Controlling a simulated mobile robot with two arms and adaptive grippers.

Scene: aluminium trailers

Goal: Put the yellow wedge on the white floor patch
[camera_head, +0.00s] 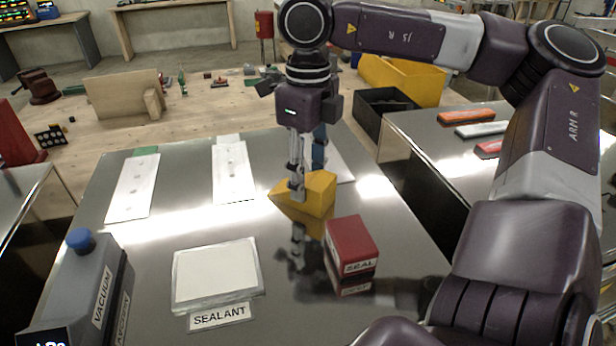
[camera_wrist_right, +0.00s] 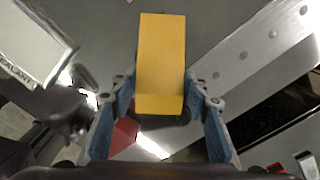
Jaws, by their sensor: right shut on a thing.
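The yellow wedge (camera_head: 320,190) is on or just above the shiny metal floor, right of centre in the head view; I cannot tell if it touches. My right gripper (camera_head: 297,188) points down and is shut on it. In the right wrist view the wedge (camera_wrist_right: 161,60) sits between the blue-padded fingers (camera_wrist_right: 160,105). The white floor patch (camera_head: 214,274) lies flat and bare, nearer and to the left of the wedge, with a SEALANT label at its front edge. It shows in the upper left of the wrist view (camera_wrist_right: 30,38). My left gripper is not in view.
A red block marked SEAL (camera_head: 351,244) stands close in front of the wedge, right of the patch. A grey VACUUM box (camera_head: 85,290) with a blue knob stands left of the patch. White riveted strips (camera_head: 233,172) lie behind. Floor between wedge and patch is clear.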

